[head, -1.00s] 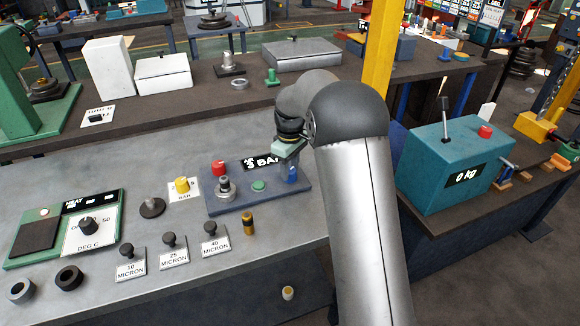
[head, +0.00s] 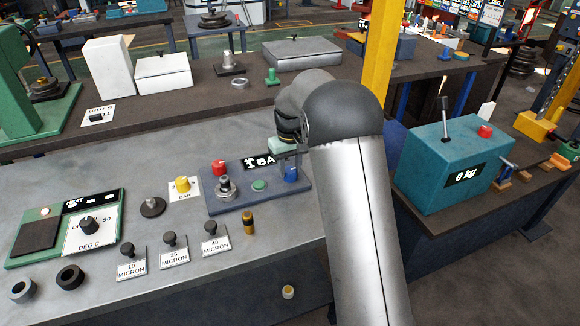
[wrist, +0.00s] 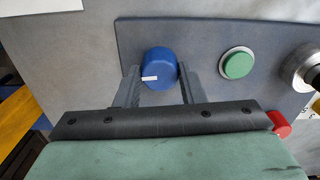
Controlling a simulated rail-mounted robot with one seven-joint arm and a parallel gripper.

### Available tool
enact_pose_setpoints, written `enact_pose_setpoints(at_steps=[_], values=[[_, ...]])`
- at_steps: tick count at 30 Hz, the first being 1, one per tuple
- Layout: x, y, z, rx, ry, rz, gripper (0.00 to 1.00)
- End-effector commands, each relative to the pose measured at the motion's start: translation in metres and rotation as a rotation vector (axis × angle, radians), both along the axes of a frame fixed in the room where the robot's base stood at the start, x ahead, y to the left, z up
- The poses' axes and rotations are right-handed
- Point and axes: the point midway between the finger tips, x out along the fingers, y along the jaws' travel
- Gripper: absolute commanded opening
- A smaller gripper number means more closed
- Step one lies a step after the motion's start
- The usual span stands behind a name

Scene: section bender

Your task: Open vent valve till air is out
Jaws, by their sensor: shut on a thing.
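The vent valve appears as a blue knob (wrist: 159,69) with a white mark, at the end of the blue-grey base plate (head: 228,204). In the head view the knob (head: 291,174) shows just below my gripper. My gripper (wrist: 157,84) is shut on the blue knob, with one finger on each side of it. The pressure display (head: 258,163) on the plate reads 1 BAR, partly hidden by my gripper. A green button (wrist: 237,64) and a metal fitting (wrist: 305,68) sit beside the knob on the same plate.
Several micron-labelled pegs (head: 169,239) stand in front. A teal box (head: 450,165) reading 0 kg stands to the right. The grey bench (head: 110,185) is clear behind the yellow knob.

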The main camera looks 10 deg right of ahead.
Motion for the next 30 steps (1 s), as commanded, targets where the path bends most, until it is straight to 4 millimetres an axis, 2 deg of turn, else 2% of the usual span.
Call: enact_pose_setpoints(at_steps=[9, 10, 12, 23, 26, 30], values=[[0.001, 0.001, 0.001, 0.001, -0.005, 0.0, 0.13], [0.001, 0.001, 0.001, 0.001, -0.005, 0.0, 0.41], [0.001, 0.001, 0.001, 0.001, -0.004, 0.0, 0.58], [0.001, 0.0, 0.005, 0.0, -0.003, 0.0, 0.58], [0.001, 0.0, 0.017, 0.0, -0.005, 0.0, 0.58], [0.001, 0.0, 0.047, 0.0, -0.007, 0.0, 0.58]])
